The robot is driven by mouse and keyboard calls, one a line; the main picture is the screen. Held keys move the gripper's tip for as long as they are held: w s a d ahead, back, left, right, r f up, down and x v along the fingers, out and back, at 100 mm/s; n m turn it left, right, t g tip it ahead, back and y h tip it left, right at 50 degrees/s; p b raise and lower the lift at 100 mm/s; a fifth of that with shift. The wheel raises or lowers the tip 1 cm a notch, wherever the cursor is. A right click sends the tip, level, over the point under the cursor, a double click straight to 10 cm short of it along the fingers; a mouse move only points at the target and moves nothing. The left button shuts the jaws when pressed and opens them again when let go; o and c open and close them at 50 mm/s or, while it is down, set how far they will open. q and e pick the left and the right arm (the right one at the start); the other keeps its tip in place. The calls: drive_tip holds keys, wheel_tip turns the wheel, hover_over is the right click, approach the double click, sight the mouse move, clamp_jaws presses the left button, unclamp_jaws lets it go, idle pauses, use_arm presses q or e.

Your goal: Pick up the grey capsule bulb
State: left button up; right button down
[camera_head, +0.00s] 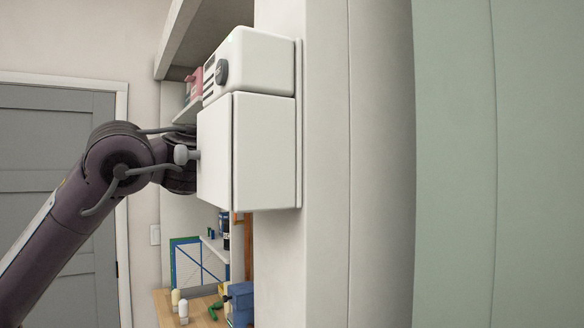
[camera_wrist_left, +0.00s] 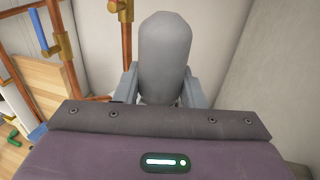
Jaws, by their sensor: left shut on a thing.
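The grey capsule bulb (camera_wrist_left: 165,52) is in the left wrist view, upright in the picture at the top centre, with a rounded end. My left gripper (camera_wrist_left: 163,88) is shut on it, one finger on each side of its lower part. In the head view my left arm comes in from the left and its wrist passes behind a white wall box, so the gripper and the bulb are hidden there. My right gripper is in neither view.
The white wall box (camera_head: 265,150) stands close beside my left wrist. Copper pipes with brass valves (camera_wrist_left: 60,45) run near the gripper. Bottles (camera_head: 183,310) and a blue item (camera_head: 240,300) stand on a wooden worktop (camera_head: 163,305) below. A grey door (camera_head: 50,130) is at left.

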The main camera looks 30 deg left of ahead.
use_arm(q)
wheel_tip(320, 180, up, 19)
drive_tip(key=p, duration=0.2)
idle(0.5)
